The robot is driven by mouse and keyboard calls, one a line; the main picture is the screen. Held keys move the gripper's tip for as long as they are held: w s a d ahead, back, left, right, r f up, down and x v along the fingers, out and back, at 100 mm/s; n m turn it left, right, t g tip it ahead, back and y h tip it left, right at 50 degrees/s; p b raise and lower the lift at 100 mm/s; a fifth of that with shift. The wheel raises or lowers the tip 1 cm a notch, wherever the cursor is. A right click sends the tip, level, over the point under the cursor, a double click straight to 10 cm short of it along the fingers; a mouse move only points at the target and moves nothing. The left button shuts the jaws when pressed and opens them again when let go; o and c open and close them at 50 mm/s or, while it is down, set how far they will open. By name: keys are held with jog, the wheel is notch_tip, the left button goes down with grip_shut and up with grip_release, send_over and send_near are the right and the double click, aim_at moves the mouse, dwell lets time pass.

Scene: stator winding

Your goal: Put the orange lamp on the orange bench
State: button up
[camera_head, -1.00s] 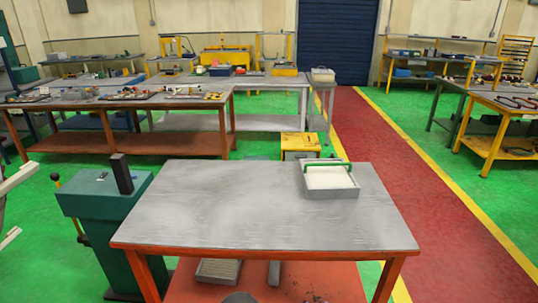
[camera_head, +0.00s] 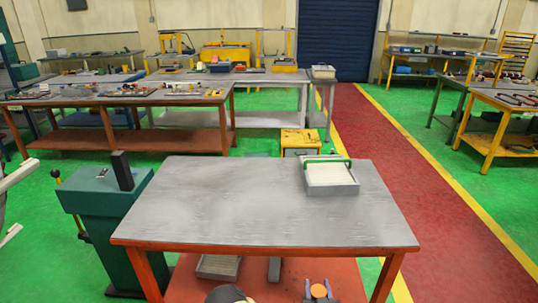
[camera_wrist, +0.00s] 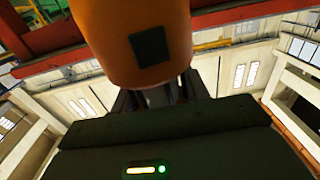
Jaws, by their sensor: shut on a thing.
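The orange lamp (camera_wrist: 140,35) fills the top middle of the wrist view, with a dark square patch on its side. Its orange top also shows small at the bottom of the head view (camera_head: 318,290). My gripper (camera_wrist: 150,92) is shut on the lamp, with dark fingers around its lower part. In the head view my gripper (camera_head: 321,295) is at the near side of the bench, lower in the picture than the tabletop. The orange bench (camera_head: 240,215) has a grey top, orange legs and an orange lower shelf.
A grey tray (camera_head: 330,187) with white contents and a green handle stands at the bench's back right. The rest of the top is clear. A green machine (camera_head: 108,205) stands close at left. A grey box (camera_head: 218,267) lies on the lower shelf.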

jog(key=s+f, duration=0.4)
jog(key=f, duration=0.1)
jog(key=shift+s+f, duration=0.25)
